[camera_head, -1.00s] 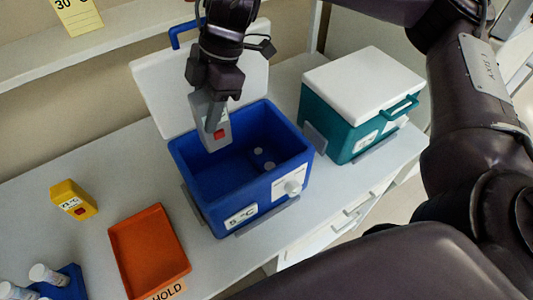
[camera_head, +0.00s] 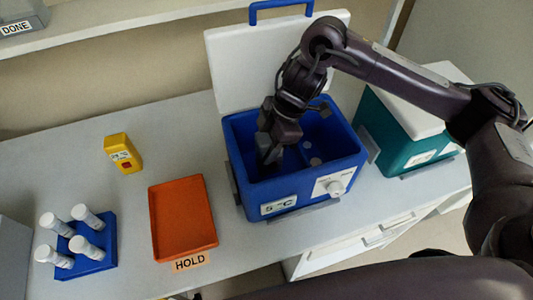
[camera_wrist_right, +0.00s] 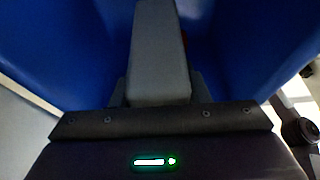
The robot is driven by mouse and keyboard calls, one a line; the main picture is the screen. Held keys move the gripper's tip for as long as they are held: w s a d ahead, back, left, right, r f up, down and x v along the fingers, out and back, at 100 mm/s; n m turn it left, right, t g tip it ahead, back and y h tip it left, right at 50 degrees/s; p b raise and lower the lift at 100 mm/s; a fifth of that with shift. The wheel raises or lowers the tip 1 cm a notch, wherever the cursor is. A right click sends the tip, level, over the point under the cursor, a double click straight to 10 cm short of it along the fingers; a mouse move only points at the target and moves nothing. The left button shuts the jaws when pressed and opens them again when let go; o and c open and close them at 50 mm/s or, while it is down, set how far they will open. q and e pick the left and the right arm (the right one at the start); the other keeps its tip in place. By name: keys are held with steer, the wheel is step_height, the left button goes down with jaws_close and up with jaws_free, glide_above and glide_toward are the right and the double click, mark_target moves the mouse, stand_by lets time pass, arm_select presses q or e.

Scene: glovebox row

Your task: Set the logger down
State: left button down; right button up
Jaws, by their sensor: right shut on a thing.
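A grey logger (camera_wrist_right: 160,60) is in my right gripper (camera_head: 270,152). In the wrist view it stretches away from the jaws, with blue walls on both sides and a bit of red at its far right edge. In the head view the gripper reaches down inside the open blue cooler box (camera_head: 300,188), near its left side, and mostly hides the logger. I cannot tell whether the logger touches the floor of the box. The box has a "5 °C" label on its front, and its white lid (camera_head: 235,70) stands open behind. My left gripper is not in view.
A yellow device (camera_head: 123,152) stands left of an orange tray (camera_head: 182,220) marked "HOLD". A blue rack (camera_head: 88,262) with several white-capped vials is at front left. A teal cooler (camera_head: 400,140) with a closed white lid is at right. The bench between is clear.

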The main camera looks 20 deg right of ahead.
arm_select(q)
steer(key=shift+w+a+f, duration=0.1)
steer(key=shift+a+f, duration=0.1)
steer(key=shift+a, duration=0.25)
arm_select(e)
steer(key=shift+f, duration=1.7)
steer(key=shift+f, duration=0.2)
steer(key=o, duration=1)
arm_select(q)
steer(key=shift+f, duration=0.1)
arm_select(e)
steer(key=shift+r, duration=0.15)
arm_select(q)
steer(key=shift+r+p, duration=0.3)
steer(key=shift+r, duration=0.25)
arm_select(e)
steer(key=v, duration=1.2)
